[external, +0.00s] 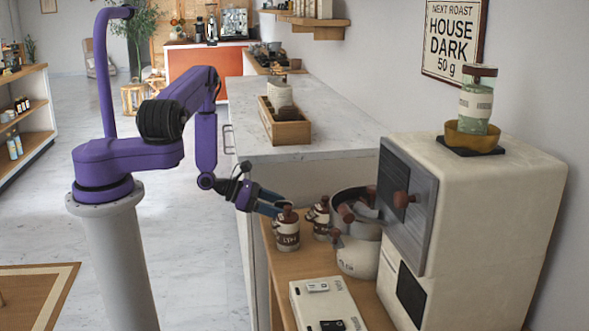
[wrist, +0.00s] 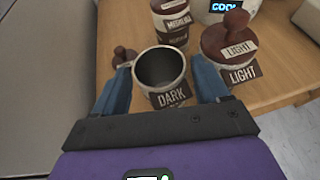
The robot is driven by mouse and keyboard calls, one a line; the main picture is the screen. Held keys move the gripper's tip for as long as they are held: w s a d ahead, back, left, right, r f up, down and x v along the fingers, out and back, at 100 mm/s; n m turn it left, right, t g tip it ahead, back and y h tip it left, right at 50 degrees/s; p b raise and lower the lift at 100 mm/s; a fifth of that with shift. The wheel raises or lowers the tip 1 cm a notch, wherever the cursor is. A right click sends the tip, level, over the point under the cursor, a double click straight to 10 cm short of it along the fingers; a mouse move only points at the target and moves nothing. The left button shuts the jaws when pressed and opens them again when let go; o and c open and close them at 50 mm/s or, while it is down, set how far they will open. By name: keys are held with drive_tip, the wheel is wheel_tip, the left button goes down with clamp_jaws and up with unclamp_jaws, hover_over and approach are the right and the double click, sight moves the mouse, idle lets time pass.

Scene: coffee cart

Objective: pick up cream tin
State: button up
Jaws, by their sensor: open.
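My gripper (wrist: 162,65) is open and empty, low over the wooden table; it also shows in the external view (external: 272,207). Its fingers appear on either side of an open, lidless cream-coloured tin (wrist: 166,95) labelled DARK; contact cannot be told. A tin labelled LIGHT (wrist: 225,55) with a brown lid stands right, and another labelled tin (wrist: 171,22) stands behind. Externally, a lidded tin (external: 287,232) stands just past the fingers. No label says cream; which tin is meant is unclear.
A round metal pot-like vessel (external: 357,250) and a large cream roaster (external: 470,220) stand right of the tins. A pale box (external: 325,300) sits in front. On the counter behind, a wooden crate (external: 287,133) holds a pale tin (external: 279,95).

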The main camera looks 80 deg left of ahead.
drive_tip(key=shift+w+f, duration=0.15)
drive_tip(key=shift+w, duration=0.25)
drive_tip(key=c, duration=1)
